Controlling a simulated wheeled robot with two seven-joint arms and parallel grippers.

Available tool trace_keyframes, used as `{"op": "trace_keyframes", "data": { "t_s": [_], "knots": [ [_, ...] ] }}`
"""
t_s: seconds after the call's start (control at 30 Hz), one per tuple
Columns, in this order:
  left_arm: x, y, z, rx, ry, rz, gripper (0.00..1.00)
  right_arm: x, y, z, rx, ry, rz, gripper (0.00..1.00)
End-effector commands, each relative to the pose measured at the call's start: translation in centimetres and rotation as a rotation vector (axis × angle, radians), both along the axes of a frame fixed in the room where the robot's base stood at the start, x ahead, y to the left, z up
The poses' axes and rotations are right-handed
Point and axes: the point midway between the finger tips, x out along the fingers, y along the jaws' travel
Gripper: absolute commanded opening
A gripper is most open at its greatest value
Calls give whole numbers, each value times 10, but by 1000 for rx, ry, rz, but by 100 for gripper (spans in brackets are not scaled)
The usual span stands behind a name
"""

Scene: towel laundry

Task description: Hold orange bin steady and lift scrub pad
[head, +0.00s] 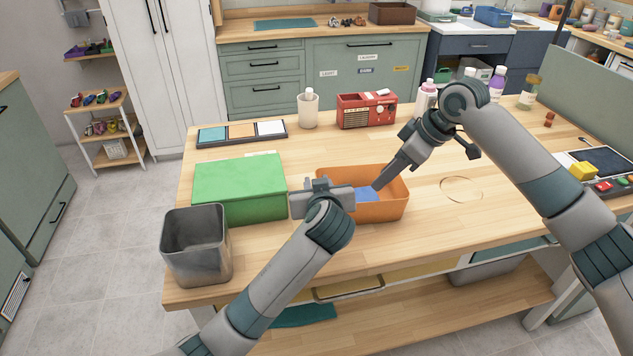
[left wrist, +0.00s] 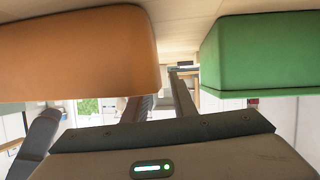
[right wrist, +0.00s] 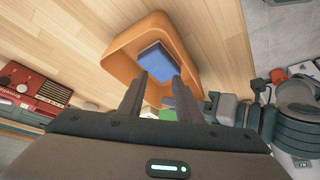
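The orange bin (head: 385,211) stands on the wooden table; it fills the upper left of the left wrist view (left wrist: 80,50) and shows from above in the right wrist view (right wrist: 112,62). The blue scrub pad (head: 364,195) lies inside it, also seen in the right wrist view (right wrist: 155,62). My right gripper (head: 377,185) points down into the bin, its fingers (right wrist: 160,85) apart and empty, with the pad just beyond their tips. My left gripper (head: 318,187) is at the bin's left side; its fingers (left wrist: 160,85) are apart, in the gap between bin and green box, with nothing between them.
A green box (head: 240,188) stands close to the bin's left, with a grey metal container (head: 196,247) at the front left corner. A red radio (head: 366,110), a white bottle (head: 308,107) and a three-colour tray (head: 241,134) stand behind. The table right of the bin is mostly clear.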

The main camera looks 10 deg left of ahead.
Motion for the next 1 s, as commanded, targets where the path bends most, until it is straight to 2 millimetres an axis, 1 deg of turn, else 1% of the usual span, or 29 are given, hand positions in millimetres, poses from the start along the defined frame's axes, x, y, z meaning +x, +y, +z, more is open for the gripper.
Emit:
{"op": "trace_keyframes", "data": {
  "t_s": [0.1, 0.2, 0.5, 0.53, 0.57, 0.6, 0.63, 0.77, 0.8, 0.87, 0.9, 0.97, 1.0],
  "knots": [
    [8, 3, -4, 0, 1, 2, 24, 0, 0, 0, 0, 0, 0, 31],
    [12, 4, -6, 0, 1, 0, 24, 0, 0, 0, 0, 0, 0, 31],
    [13, 4, -6, -1, 1, 0, 24, 0, 0, 0, 0, 0, 0, 31],
    [13, 4, -6, -1, 1, 0, 22, 0, 0, 0, 0, 0, 0, 31],
    [13, 4, -6, -1, 1, 0, 15, 0, 0, 0, 0, 0, 0, 31],
    [13, 4, -6, -1, 1, 0, 5, 0, 0, 0, 0, 0, 0, 31],
    [13, 4, -6, -1, 1, 0, 0, 0, 0, 0, 0, 0, 0, 31],
    [13, 4, -6, -1, 1, 0, 0, 0, 0, 0, 0, 0, 0, 31],
    [13, 4, -6, -1, 1, 0, 0, 0, 0, 0, 0, 0, 0, 41],
    [13, 4, -6, -1, 1, 0, 0, 0, 0, 0, 0, 2, -3, 55],
    [13, 4, -6, -1, 1, 0, 0, 0, 1, 0, -2, 5, -7, 65],
    [13, 4, -6, -1, 1, 0, 0, 1, 2, 1, -6, 12, -19, 79],
    [13, 4, -6, -1, 1, 0, 0, 2, 3, 2, -11, 20, -31, 89]
  ]
}}
